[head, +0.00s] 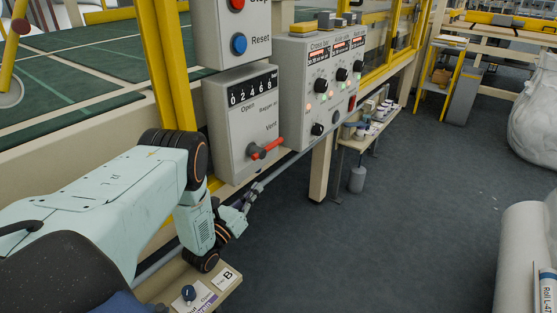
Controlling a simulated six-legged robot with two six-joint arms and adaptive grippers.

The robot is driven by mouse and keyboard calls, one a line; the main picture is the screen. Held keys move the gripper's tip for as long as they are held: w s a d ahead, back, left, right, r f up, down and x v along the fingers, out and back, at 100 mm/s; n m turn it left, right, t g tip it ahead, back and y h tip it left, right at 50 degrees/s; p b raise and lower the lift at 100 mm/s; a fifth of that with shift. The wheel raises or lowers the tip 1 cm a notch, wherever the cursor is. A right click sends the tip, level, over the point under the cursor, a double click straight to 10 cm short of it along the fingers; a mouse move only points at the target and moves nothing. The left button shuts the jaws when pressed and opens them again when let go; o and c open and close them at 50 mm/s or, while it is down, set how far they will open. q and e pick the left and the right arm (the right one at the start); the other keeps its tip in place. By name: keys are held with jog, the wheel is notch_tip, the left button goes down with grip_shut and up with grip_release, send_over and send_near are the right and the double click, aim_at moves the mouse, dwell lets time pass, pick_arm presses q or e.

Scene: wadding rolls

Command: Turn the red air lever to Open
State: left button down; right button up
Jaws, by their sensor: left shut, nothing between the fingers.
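The red air lever (267,149) sits on the front of a grey box (232,153) fixed to the yellow frame. Its handle points to the right and slightly up, below the word "Vent". The word "Open" stands higher on the box, under a black number scale (252,89). My left gripper (256,190) is below the lever and the box, apart from both. Its fingers are shut and empty, pointing up and to the right. My right gripper is not in view.
A box with red and blue Reset buttons (239,44) is above the lever box. A knob panel (322,88) stands close on the right. White rolls (522,255) stand at the right; the floor between is clear.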

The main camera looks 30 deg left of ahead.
aim_at(268, 148)
pick_arm(q)
jog(key=shift+a+f, duration=0.1)
dwell(0.3)
jog(key=w+r+b, duration=0.3)
jog(key=w+r, duration=0.3)
jog(key=w, duration=0.3)
jog(key=shift+w+a+r+b, duration=0.15)
jog(key=shift+w+a+b, duration=0.05)
jog(key=shift+w+b, duration=0.2)
jog(key=shift+a, duration=0.1)
